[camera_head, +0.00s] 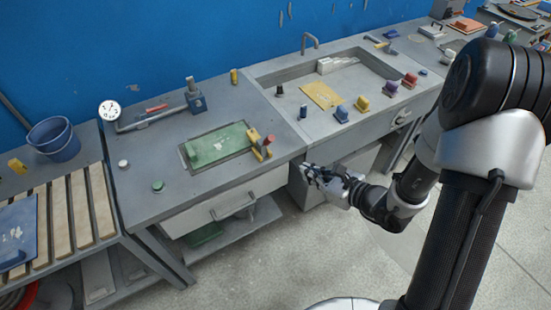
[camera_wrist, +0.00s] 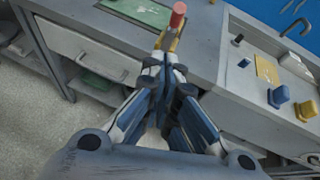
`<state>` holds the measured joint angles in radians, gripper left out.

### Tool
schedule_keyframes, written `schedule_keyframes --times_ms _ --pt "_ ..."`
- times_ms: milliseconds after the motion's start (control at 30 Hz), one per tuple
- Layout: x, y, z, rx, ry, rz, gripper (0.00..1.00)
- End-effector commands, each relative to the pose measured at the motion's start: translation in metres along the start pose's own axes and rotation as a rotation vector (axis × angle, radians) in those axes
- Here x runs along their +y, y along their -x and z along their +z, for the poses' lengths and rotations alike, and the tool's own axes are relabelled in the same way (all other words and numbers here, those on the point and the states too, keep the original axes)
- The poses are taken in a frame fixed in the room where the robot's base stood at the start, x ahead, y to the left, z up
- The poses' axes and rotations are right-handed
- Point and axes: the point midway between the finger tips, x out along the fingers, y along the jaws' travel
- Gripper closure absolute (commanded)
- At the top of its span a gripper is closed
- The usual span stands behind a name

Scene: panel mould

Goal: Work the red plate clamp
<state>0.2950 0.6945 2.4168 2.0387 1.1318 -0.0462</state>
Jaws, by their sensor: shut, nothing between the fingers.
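The red plate clamp (camera_head: 268,141) has a red-tipped handle and a yellow body, and stands at the right end of the green plate (camera_head: 218,145) on the grey bench. In the wrist view its red handle end (camera_wrist: 178,16) shows beyond my fingertips at the top middle, and its yellow part is partly hidden behind the fingers. My gripper (camera_head: 312,172) is shut and empty, in front of the bench edge, to the right of and below the clamp in the head view. It also shows in the wrist view (camera_wrist: 165,62), pointing toward the clamp.
A drawer (camera_head: 228,206) with a handle is under the bench front. To the right, a recessed basin (camera_head: 290,80) holds a yellow sheet (camera_head: 321,95), with several coloured knobs along its front edge. A blue bucket (camera_head: 54,138) stands at the left. The floor before the bench is clear.

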Motion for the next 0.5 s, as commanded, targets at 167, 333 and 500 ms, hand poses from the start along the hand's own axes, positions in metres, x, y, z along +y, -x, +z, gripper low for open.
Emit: schedule_keyframes --times_ms 167,333,500 --pt "-0.013 -0.004 0.000 -0.019 -0.019 -0.053 1.00" --pt "-0.013 -0.032 0.000 -0.019 -0.017 -0.049 1.00" --pt "-0.014 -0.070 0.000 -0.018 -0.016 -0.047 1.00"
